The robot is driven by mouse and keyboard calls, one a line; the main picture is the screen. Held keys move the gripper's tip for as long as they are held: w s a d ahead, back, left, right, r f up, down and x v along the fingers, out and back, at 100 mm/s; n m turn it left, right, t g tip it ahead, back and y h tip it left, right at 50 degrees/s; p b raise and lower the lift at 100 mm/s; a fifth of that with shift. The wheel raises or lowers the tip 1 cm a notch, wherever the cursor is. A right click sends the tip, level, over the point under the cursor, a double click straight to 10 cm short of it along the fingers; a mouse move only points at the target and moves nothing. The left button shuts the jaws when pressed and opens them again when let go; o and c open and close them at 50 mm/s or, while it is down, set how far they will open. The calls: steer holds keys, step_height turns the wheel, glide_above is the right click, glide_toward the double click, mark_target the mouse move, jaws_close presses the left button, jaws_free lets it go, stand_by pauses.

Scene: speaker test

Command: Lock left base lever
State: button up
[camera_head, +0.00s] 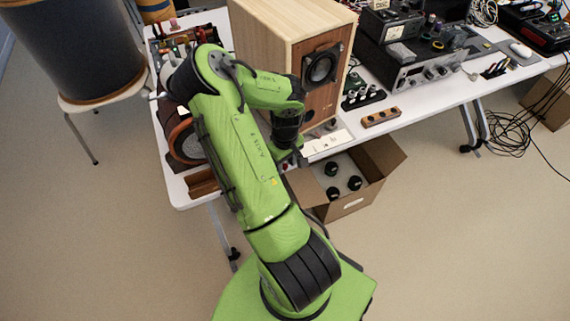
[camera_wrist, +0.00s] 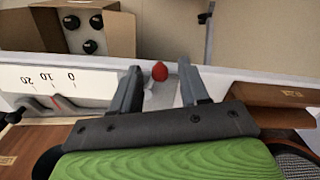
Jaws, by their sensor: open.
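A lever with a red ball knob (camera_wrist: 160,72) shows in the wrist view near the table's edge. Its short pale stem lies just below the knob. My gripper (camera_wrist: 159,67) is open, with one dark finger on each side of the knob and a gap on both sides. The gripper holds nothing. In the head view my gripper is largely hidden by my green arm, low in front of the wooden speaker (camera_head: 275,42). A white scale plate (camera_wrist: 60,82), marked 0, 10 and 20, lies left of the knob, with a red pointer mark below it.
An open cardboard box (camera_head: 352,208) with several black round parts stands on the floor under the table's front edge. A wooden block with round parts (camera_head: 381,117) and electronic instruments (camera_head: 425,65) stand to the right. A wooden tray (camera_wrist: 275,95) lies right of my fingers in the wrist view.

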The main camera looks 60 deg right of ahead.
jaws_close()
steer(key=shift+m, duration=0.3)
steer(key=w+m, duration=0.1)
steer(key=m, duration=0.1)
steer(key=w+m, duration=0.1)
steer(key=m, duration=0.1)
steer(key=w+a+m+b, duration=0.1)
steer(key=m, duration=0.3)
steer(key=w+m, duration=0.1)
steer(key=m, duration=0.1)
steer(key=shift+w+d+m+b, duration=0.1)
steer(key=shift+w+m+b, duration=0.05)
steer(key=shift+m+b, duration=0.15)
steer(key=shift+w+d+m, duration=0.1)
steer(key=shift+w+m, duration=0.15)
steer(key=shift+m, duration=0.4)
steer(key=shift+w+d+m, duration=0.1)
steer(key=shift+w+m, duration=0.15)
steer(key=shift+m, duration=0.4)
